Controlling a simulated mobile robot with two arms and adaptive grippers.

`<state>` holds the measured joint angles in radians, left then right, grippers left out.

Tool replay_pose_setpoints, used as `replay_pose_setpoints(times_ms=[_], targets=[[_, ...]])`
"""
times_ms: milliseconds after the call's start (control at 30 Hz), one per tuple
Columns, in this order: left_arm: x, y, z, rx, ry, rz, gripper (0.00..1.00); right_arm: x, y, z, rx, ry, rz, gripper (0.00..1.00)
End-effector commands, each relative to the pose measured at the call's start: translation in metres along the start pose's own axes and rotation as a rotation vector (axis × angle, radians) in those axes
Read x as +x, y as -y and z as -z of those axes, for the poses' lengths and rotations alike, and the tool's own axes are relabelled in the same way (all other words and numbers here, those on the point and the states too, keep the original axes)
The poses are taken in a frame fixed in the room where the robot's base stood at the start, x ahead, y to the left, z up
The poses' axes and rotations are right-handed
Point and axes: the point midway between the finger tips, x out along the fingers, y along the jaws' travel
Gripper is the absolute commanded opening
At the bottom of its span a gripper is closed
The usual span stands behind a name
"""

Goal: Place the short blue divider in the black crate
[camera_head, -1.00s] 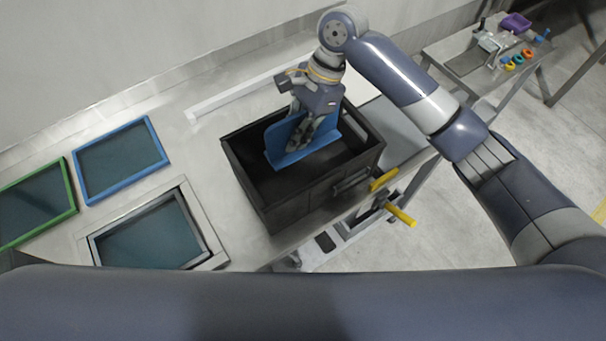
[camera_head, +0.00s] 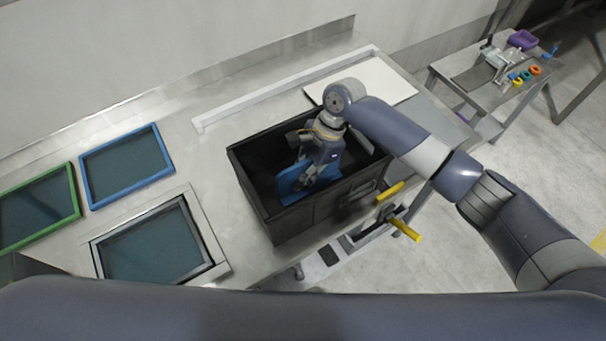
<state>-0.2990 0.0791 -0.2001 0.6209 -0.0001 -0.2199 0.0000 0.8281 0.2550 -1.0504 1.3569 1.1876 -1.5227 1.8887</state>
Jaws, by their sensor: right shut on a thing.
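The black crate (camera_head: 290,228) stands on the steel counter, right of the framed panels. My right gripper (camera_head: 306,182) reaches down into it from above and is shut on the short blue divider (camera_head: 293,183). The divider stands roughly upright inside the crate, nearer the front wall. Its lower edge is hidden, so I cannot tell whether it touches the crate floor. My left gripper does not show.
A blue-framed panel (camera_head: 127,189), a green-framed panel (camera_head: 72,198) and a grey-framed opening (camera_head: 205,250) lie left of the crate. Yellow handles (camera_head: 405,229) stick out at the counter's front. A white board (camera_head: 385,82) lies behind. A side table (camera_head: 470,82) stands at the far right.

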Motion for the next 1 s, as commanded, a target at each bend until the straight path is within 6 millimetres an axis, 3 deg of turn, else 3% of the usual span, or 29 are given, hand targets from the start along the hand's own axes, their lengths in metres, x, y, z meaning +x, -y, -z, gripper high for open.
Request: replay_pose_setpoints(times_ms=[333, 367, 433, 833, 1000], targets=[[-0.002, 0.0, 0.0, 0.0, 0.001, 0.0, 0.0, 0.003, 0.001, 0.0, -0.002, 0.001, 0.001, 0.0], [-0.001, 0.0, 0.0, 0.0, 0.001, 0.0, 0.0, 0.003, 0.001, 0.001, -0.002, 0.001, 0.001, 0.15], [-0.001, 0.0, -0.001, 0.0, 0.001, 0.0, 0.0, 0.003, 0.001, 0.001, -0.002, 0.0, 0.001, 0.28], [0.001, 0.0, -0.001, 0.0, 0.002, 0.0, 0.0, -0.001, 0.001, 0.0, -0.002, -0.001, 0.002, 0.28], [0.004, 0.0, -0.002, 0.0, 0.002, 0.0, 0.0, -0.026, 0.002, 0.0, -0.003, 0.0, 0.005, 0.28]])
